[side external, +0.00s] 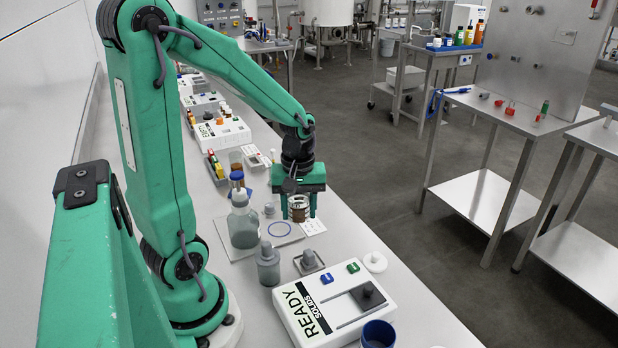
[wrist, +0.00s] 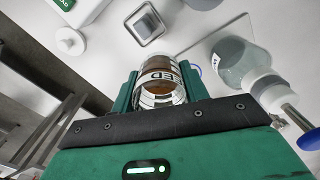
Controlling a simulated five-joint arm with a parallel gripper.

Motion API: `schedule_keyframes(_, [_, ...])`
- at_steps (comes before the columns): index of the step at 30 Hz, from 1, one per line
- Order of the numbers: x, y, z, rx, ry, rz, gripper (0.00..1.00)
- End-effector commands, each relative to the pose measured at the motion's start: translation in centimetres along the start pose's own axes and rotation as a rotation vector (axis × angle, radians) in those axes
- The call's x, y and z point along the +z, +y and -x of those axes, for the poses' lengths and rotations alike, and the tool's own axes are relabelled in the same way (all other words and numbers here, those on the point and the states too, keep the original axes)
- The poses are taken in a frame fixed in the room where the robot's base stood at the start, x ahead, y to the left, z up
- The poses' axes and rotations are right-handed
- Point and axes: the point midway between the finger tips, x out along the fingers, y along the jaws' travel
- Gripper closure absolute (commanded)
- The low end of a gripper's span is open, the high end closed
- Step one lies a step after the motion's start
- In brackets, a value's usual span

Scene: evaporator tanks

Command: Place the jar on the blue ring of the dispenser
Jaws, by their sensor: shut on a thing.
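The jar (side external: 298,208) is small and clear, with brown contents and a white label. My gripper (side external: 299,204) is shut on it, with one green finger on each side. In the wrist view the jar (wrist: 158,84) sits between the fingers, and part of its label reads "ED". The jar is up and to the right of the ring in the side view. In the wrist view a blue sliver of the ring (wrist: 195,70) shows beside a finger; the rest is hidden.
A small card (side external: 313,227) lies right of the ring. A grey bottle (side external: 268,264) and a grey stopper on a square tray (side external: 309,262) stand nearer the camera. A white READY box (side external: 336,301) and blue cup (side external: 377,334) are in front. Racks line the bench behind.

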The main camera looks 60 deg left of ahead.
Motion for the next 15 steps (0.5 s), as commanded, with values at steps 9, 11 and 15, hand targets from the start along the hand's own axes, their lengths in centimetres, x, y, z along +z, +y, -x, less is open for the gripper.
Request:
schedule_keyframes(9, [-4.0, -2.4, -2.8, -0.002, -0.002, 0.006, 0.83])
schedule_keyframes(11, [-4.8, -2.9, -3.3, -0.002, -0.002, 0.006, 0.83])
schedule_keyframes(15, [-6.6, -3.9, -4.7, -0.002, -0.003, 0.005, 0.83])
